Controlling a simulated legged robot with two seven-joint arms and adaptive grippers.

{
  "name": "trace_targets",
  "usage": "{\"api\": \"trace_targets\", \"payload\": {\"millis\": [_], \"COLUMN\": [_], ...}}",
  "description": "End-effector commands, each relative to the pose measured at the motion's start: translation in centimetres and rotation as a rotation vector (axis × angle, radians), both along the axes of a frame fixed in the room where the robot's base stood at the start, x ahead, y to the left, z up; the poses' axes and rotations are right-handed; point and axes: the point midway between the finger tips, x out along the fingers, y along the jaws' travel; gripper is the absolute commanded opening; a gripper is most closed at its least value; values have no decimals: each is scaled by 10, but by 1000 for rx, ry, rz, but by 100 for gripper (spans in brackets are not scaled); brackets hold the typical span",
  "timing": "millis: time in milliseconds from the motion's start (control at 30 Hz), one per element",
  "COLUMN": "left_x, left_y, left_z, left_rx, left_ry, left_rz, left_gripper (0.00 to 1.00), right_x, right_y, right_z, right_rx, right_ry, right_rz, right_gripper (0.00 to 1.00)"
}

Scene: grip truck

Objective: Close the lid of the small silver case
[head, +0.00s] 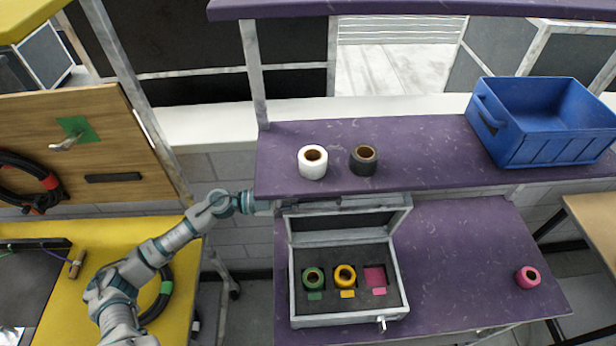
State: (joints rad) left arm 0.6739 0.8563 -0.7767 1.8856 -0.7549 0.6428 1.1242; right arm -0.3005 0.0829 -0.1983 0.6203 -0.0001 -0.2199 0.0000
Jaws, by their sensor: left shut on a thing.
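The small silver case (294,290) stands on the lower purple shelf with its lid (345,233) raised at the back. Its dark foam holds a green tape roll (313,278) and a yellow tape roll (345,274). A third, pink-marked recess is empty. A silver latch (382,323) shows at the front edge. My left gripper (325,204) reaches in from the left and is shut on the lid's upper edge; its fingertips are small and partly hard to make out under the upper shelf. My right gripper is not in view.
A pink tape roll (528,277) lies on the lower shelf (455,250) to the right, with clear room between. The upper shelf (420,140) overhangs the lid and carries a white roll (313,162), a black roll (364,160) and a blue crate (545,150).

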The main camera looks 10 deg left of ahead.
Motion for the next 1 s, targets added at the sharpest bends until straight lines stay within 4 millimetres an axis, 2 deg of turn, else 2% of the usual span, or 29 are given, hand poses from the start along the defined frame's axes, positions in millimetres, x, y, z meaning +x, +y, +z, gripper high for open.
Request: {"api": "trace_targets", "payload": {"millis": [200, 400, 867, 900, 1000], "left_x": [-30, -45, -48, -48, -48], "left_y": [-3, -6, -8, -8, -8], "left_z": [-3, -7, -8, -8, -8], "left_rx": [26, 38, 41, 41, 41], "left_ry": [-114, -173, -190, -190, -189], "left_rz": [6, 6, 6, 6, 6], "left_gripper": [0, 0, 0, 0, 0], "right_x": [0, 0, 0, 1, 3], "right_y": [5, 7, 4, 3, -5], "right_z": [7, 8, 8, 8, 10], "right_rx": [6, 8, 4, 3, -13], "right_ry": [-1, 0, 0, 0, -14], "right_rz": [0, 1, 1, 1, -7], "right_gripper": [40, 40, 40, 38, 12]}}
